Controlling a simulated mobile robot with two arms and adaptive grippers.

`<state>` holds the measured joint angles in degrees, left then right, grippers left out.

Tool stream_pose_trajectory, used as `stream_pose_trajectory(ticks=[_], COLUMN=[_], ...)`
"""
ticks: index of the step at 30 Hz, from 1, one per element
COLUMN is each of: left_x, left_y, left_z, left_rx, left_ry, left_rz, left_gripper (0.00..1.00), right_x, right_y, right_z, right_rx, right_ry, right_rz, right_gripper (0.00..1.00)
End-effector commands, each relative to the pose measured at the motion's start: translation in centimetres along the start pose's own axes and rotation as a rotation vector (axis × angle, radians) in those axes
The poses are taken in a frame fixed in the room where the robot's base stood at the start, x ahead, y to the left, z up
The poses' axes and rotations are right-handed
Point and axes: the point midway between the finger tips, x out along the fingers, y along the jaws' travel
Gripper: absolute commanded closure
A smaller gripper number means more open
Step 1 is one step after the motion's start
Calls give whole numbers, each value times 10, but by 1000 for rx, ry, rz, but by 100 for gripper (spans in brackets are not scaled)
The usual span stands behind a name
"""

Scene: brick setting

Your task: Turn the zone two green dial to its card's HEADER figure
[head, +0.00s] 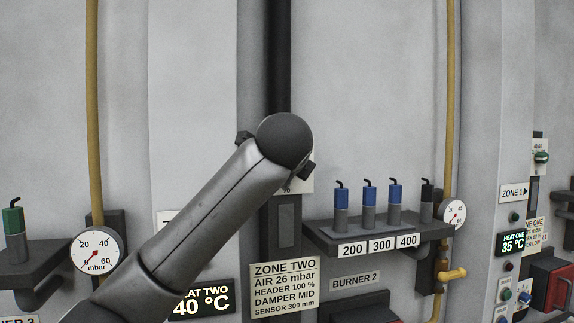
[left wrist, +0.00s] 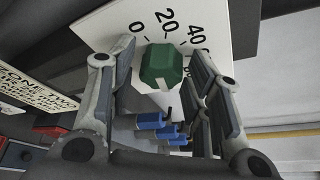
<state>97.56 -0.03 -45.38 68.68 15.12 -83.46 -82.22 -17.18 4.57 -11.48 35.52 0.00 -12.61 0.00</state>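The green dial (left wrist: 163,66) shows in the left wrist view on a white scale plate (left wrist: 110,28) with 0, 20, 40 and further marks. A pale mark shows on the dial's lower side. My left gripper (left wrist: 160,74) is open, with its fingers on either side of the dial and gaps between. In the head view my left arm covers the dial and the gripper; only a "%" edge of the plate (head: 303,186) shows. The zone two card (head: 284,286) reads HEADER 100 %, AIR 26 mbar, DAMPER MID, SENSOR 300 mm. My right gripper is not in view.
A shelf (head: 385,236) right of my arm bears blue-topped sensors (head: 368,203) above labels 200, 300, 400. A round mbar gauge (head: 97,250) and a yellow pipe (head: 94,120) are at left. Another panel (head: 512,243) stands far right.

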Motion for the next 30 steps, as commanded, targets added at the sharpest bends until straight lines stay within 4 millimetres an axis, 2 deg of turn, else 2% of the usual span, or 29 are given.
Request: stream_pose_trajectory(ticks=[10, 14, 19, 30], left_x=[-1, -8, -31, -102], left_y=[-1, -2, -2, -2], left_z=[2, 2, 1, 1], left_rx=[-2, -2, -1, -1], left_ry=[-2, -2, -2, -2], left_rz=[-3, -5, -7, -5], left_gripper=[44, 44, 44, 44], right_x=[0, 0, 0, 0], right_y=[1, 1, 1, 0], right_z=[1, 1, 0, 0], right_rx=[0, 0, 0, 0], right_ry=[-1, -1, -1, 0], right_rz=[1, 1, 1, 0], right_gripper=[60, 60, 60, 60])
